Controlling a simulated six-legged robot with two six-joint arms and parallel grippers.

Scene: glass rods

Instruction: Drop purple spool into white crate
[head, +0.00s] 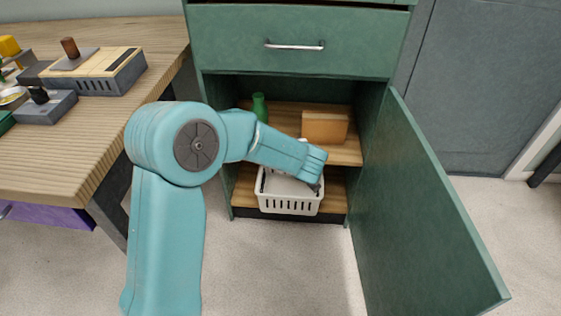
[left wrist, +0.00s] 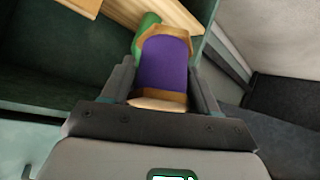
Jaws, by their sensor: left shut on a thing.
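The purple spool (left wrist: 166,62) has a purple middle and tan ends. In the left wrist view it sits between the two dark fingers of my left gripper (left wrist: 162,80), which is shut on it. In the head view the white crate (head: 287,206) stands on the lower shelf inside the open green cabinet. My left arm reaches into the cabinet, and its wrist is over the crate's right part. The arm hides the spool and part of the crate in the head view. I cannot tell how high the spool is above the crate. My right gripper is not in view.
The upper shelf (head: 285,118) holds a green bottle (head: 259,107) and a tan-brown block (head: 324,128). The cabinet door (head: 420,210) stands open on the right. A wooden table (head: 60,140) with several items is on the left. A drawer (head: 295,42) is above the opening.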

